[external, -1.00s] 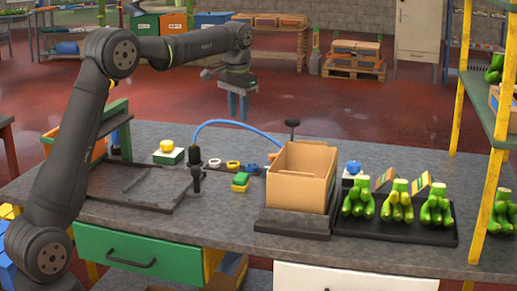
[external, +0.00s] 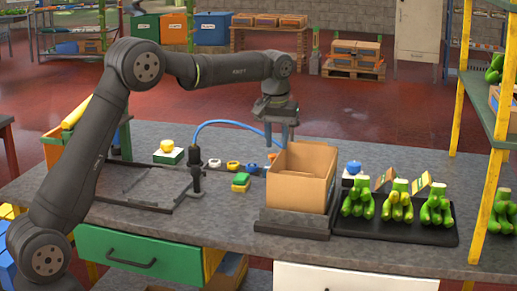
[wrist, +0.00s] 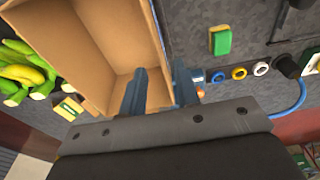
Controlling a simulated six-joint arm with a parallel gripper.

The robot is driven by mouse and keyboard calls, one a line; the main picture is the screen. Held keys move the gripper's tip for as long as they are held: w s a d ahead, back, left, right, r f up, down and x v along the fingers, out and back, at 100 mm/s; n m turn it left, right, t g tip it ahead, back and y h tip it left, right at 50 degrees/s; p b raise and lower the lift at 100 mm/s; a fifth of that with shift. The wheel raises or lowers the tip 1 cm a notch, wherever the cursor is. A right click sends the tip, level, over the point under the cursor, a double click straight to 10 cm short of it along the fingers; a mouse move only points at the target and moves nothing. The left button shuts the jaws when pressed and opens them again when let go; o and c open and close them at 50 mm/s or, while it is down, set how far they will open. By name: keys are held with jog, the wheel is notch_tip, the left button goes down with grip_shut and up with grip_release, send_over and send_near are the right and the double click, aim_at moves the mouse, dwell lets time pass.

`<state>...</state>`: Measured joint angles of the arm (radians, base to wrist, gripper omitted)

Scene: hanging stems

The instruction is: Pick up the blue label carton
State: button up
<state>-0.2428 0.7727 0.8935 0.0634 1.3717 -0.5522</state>
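An open brown cardboard carton (external: 299,190) stands upright on a dark flat stand on the bench. No blue label can be made out on its visible faces. My gripper (external: 284,146) points down at the carton's back left edge. In the wrist view my gripper (wrist: 160,88) has its two fingers apart with nothing seen held between them. One finger overlaps the inside of the carton (wrist: 125,35); the other is beyond its side wall. Contact with the wall cannot be told. Two small label cards or boxes (external: 385,179) stand among green bananas, their labels too small to read.
A black tray (external: 400,236) with several banana bunches (external: 358,200) lies right of the carton. A blue-topped button box (external: 353,170), a green-yellow block (external: 241,182) and a blue hose (external: 230,123) are nearby. A yellow-posted shelf (external: 484,180) stands at the right. The bench front is clear.

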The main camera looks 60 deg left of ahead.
aim_at(277, 164)
jog(key=f, duration=0.8)
jog(key=shift+w+a, duration=0.3)
jog(key=shift+w, duration=0.05)
grip_shut()
